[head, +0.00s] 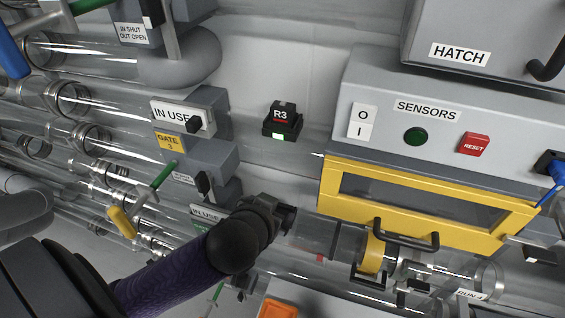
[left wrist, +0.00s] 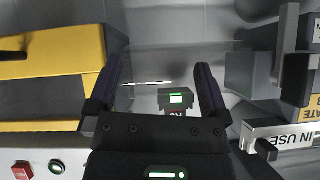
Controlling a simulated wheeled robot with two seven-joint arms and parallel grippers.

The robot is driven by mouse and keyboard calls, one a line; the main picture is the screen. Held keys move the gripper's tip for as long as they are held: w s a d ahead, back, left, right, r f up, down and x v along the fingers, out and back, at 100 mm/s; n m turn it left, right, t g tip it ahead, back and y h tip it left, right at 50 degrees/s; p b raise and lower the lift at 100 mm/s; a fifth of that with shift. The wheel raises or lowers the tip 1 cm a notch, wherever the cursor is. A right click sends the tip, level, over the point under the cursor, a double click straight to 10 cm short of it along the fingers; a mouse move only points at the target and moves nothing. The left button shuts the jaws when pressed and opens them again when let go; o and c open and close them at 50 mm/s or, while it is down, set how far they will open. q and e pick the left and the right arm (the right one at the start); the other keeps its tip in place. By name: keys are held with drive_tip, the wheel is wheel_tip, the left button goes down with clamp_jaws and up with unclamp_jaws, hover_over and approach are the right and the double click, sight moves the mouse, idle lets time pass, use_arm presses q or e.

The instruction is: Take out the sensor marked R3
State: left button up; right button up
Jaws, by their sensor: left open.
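The sensor marked R3 (head: 281,115) is a small black block with a red line under its label. It sits in a dark holder with a lit green light (head: 278,136) on the grey wall panel. My left gripper (head: 287,217) is below it in the head view, apart from it. In the left wrist view the sensor (left wrist: 176,98) appears upside down with its green light, seen between the two fingers of my open, empty left gripper (left wrist: 157,72). Part of its label is hidden behind the gripper body. My right gripper is not in view.
A yellow-framed window (head: 420,210) and a SENSORS panel (head: 430,125) with a green light and red RESET button stand right of the sensor. IN USE switch boxes (head: 205,108) and clear tubes (head: 90,105) lie left. A clear tube with a yellow ring (head: 373,253) runs below.

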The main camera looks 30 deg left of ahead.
sight(282, 107)
use_arm(q)
drive_tip(key=w+a+r+n+t+y, duration=0.1)
drive_tip(key=w+a+r+t, duration=0.1)
drive_tip(key=w+r+t, duration=0.3)
drive_tip(key=w+a+r+n+t, duration=0.1)
drive_tip(key=w+a+r, duration=0.15)
drive_tip(key=r, duration=0.55)
drive_tip(key=p+x, duration=0.2)
drive_tip(key=x, duration=0.7)
drive_tip(key=shift+w+a+f, duration=0.2)
drive_tip(key=shift+w, duration=0.05)
drive_tip(key=shift+w+f, duration=0.15)
drive_tip(key=shift+w, duration=0.15)
drive_tip(key=shift+s, duration=0.1)
drive_tip(key=shift+c, duration=0.9)
drive_tip(key=c, duration=1.1)
